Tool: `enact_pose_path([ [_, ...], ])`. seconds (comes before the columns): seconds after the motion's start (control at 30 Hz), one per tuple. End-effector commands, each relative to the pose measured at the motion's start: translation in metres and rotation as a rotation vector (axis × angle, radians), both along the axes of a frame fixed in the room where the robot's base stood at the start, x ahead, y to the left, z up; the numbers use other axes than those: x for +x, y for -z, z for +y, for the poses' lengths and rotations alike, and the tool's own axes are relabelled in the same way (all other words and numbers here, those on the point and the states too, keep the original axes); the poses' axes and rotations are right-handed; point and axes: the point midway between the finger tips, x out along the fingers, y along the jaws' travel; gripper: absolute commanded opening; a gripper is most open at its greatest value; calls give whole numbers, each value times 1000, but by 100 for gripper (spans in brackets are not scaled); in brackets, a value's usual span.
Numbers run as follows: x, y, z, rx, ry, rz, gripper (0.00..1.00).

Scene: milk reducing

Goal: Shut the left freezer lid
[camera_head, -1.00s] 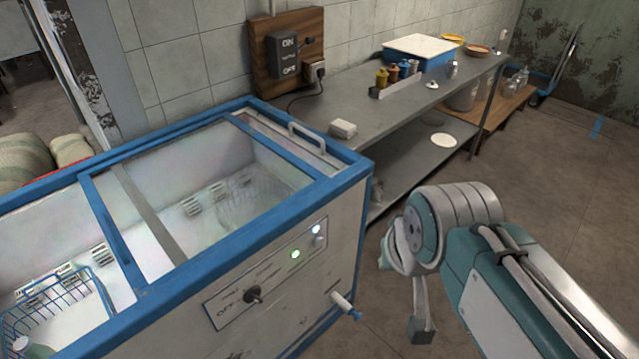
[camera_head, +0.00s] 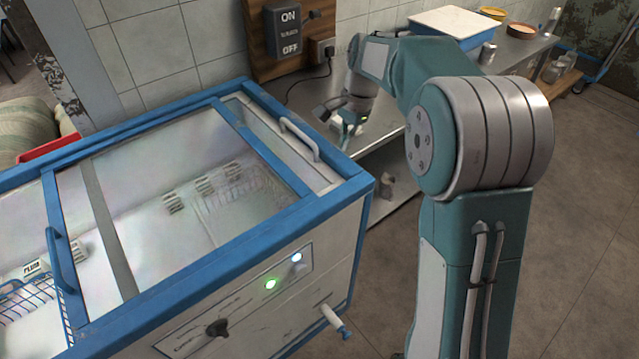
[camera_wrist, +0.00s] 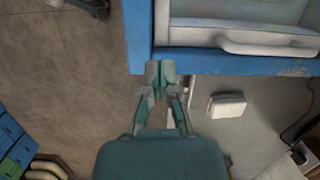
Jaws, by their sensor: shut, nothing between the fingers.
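The blue-rimmed freezer (camera_head: 352,200) stands at the left in the head view. Its blue-framed glass lid (camera_head: 52,200), with a blue handle (camera_head: 58,262) at its left edge, lies over the middle and right. The freezer's left end is uncovered. A pale lid part with a white handle (camera_head: 300,138) shows at the right end; this handle also shows in the wrist view (camera_wrist: 268,45). A grey bar (camera_head: 105,230) crosses under the glass. My gripper (camera_wrist: 160,70) is shut and empty, its tips near the freezer's blue corner. I cannot tell if they touch.
A metal table (camera_head: 385,130) stands right of the freezer, with a white block (camera_wrist: 227,105) on it and a blue and white box (camera_head: 460,25) further back. A wire basket (camera_head: 30,310) sits inside the freezer. Open floor (camera_head: 580,220) lies to the right.

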Motion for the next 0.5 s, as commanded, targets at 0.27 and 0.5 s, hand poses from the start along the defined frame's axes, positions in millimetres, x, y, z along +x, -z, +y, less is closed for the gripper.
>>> enact_pose_path([
  [0.27,21,29,4,11,77,71,0],
  [0.5,16,62,11,10,75,73,0],
])
